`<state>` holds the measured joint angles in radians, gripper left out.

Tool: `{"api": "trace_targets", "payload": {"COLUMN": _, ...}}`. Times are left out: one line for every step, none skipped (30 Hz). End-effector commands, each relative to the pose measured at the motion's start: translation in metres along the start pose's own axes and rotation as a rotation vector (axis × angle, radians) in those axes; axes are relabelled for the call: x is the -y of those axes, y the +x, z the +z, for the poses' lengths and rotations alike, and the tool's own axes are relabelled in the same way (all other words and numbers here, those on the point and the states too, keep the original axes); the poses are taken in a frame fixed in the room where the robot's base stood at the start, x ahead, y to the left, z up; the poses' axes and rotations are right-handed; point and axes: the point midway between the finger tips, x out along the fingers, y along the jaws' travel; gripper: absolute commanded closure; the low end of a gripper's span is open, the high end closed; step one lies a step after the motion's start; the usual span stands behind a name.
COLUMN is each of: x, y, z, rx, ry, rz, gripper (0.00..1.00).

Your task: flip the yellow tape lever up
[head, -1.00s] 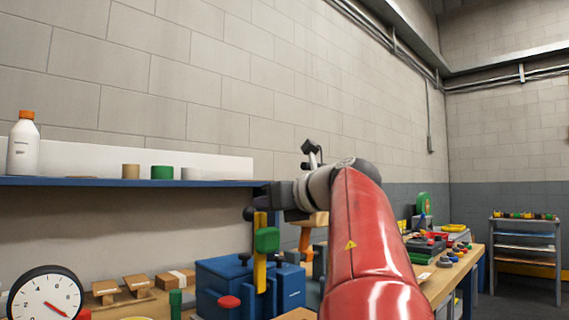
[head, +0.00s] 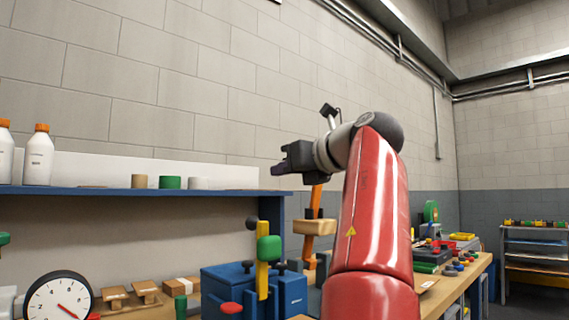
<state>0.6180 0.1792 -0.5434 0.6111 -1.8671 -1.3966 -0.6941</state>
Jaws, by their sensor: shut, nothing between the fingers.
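The yellow lever (head: 262,272) is a flat bar standing upright at the front of a blue box (head: 292,290). A green block (head: 269,249) sits across its upper half, and a dark knob is beside its top. My gripper (head: 277,169) is up and to the right of the lever's top in the head view, apart from it, pointing left. It is shut with nothing held; its fingertips are small and dark.
An orange upright (head: 313,228) with a wooden block (head: 315,227) stands right of the lever. A blue shelf (head: 120,190) with bottles runs behind. A dial gauge (head: 58,298) and wooden pieces stand at lower left. A red knob (head: 231,308) is in front of the box.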

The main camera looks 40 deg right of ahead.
Motion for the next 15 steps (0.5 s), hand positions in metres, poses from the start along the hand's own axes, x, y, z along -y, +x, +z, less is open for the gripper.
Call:
{"api": "trace_targets", "payload": {"x": 0.0027, "y": -0.0012, "z": 0.0027, "rx": -0.001, "ry": -0.001, "rz": -0.007, "gripper": 1.0}}
{"api": "trace_targets", "payload": {"x": 0.0019, "y": -0.0021, "z": 0.0046, "rx": 0.0, "ry": -0.002, "rz": -0.005, "gripper": 1.0}}
{"api": "trace_targets", "payload": {"x": 0.002, "y": -0.0029, "z": 0.0062, "rx": -0.001, "ry": -0.001, "rz": -0.005, "gripper": 1.0}}
{"api": "trace_targets", "payload": {"x": 0.0018, "y": -0.0033, "z": 0.0073, "rx": -0.001, "ry": -0.002, "rz": -0.005, "gripper": 1.0}}
{"api": "trace_targets", "payload": {"x": 0.0011, "y": -0.0037, "z": 0.0082, "rx": -0.001, "ry": -0.002, "rz": -0.003, "gripper": 1.0}}
{"api": "trace_targets", "payload": {"x": 0.0007, "y": -0.0043, "z": 0.009, "rx": -0.004, "ry": -0.002, "rz": -0.003, "gripper": 1.0}}
{"api": "trace_targets", "payload": {"x": 0.0007, "y": -0.0044, "z": 0.0093, "rx": -0.005, "ry": -0.001, "rz": -0.001, "gripper": 1.0}}
{"api": "trace_targets", "payload": {"x": 0.0001, "y": -0.0044, "z": 0.0099, "rx": -0.005, "ry": -0.002, "rz": 0.0, "gripper": 1.0}}
{"api": "trace_targets", "payload": {"x": -0.0003, "y": -0.0046, "z": 0.0103, "rx": -0.006, "ry": -0.003, "rz": 0.001, "gripper": 1.0}}
{"api": "trace_targets", "payload": {"x": -0.0006, "y": -0.0049, "z": 0.0106, "rx": -0.007, "ry": -0.003, "rz": 0.001, "gripper": 1.0}}
{"api": "trace_targets", "payload": {"x": -0.0008, "y": -0.0051, "z": 0.0108, "rx": -0.007, "ry": -0.003, "rz": 0.001, "gripper": 1.0}}
{"api": "trace_targets", "payload": {"x": -0.0011, "y": -0.0053, "z": 0.011, "rx": -0.008, "ry": -0.002, "rz": 0.002, "gripper": 1.0}}
{"api": "trace_targets", "payload": {"x": -0.0012, "y": -0.0053, "z": 0.011, "rx": -0.008, "ry": -0.002, "rz": 0.002, "gripper": 1.0}}
{"api": "trace_targets", "payload": {"x": -0.0013, "y": -0.0053, "z": 0.011, "rx": -0.008, "ry": -0.002, "rz": 0.003, "gripper": 1.0}}
{"api": "trace_targets", "payload": {"x": -0.0014, "y": -0.0053, "z": 0.011, "rx": -0.009, "ry": -0.002, "rz": 0.003, "gripper": 1.0}}
